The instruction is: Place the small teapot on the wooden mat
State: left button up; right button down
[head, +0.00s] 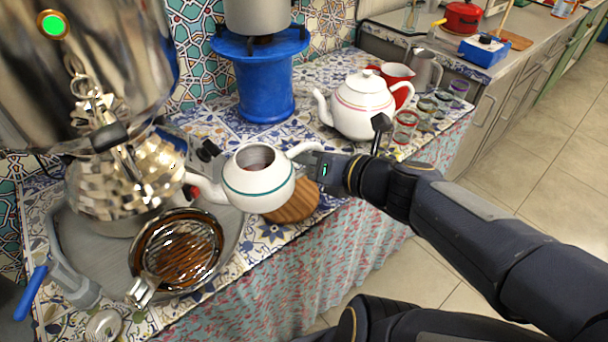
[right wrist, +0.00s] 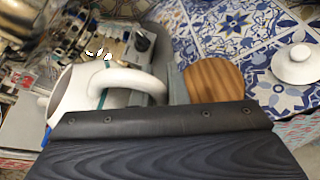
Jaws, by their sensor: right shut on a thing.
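The small white teapot (head: 258,187) with a green stripe is open on top, and its spout points left toward the samovar. My right gripper (head: 308,163) is shut on its handle, holding it roughly upright.
A metal samovar (head: 125,170) stands left over a grey tray (head: 75,240) holding a strainer bowl (head: 180,250). A larger white teapot (head: 362,107), glasses and a blue stand (head: 264,85) are behind. A white lid (right wrist: 297,65) lies right of the mat in the wrist view.

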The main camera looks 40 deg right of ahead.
jog(key=shift+w+d+f+b, duration=1.15)
jog(key=shift+d+f, duration=0.3)
jog(key=shift+f, duration=0.5)
jog(key=shift+w+d+f+b, duration=1.15)
jog(key=shift+d+f, duration=0.35)
jog(key=shift+f, duration=0.4)
jog(key=shift+w+d+f+b, duration=1.1)
jog(key=shift+d+f, duration=0.35)
jog(key=shift+f, duration=0.5)
jog(key=shift+s+f, duration=0.1)
jog(key=c, duration=1.4)
grip_release()
jog(key=shift+f, duration=0.1)
jog(key=shift+c, duration=0.2)
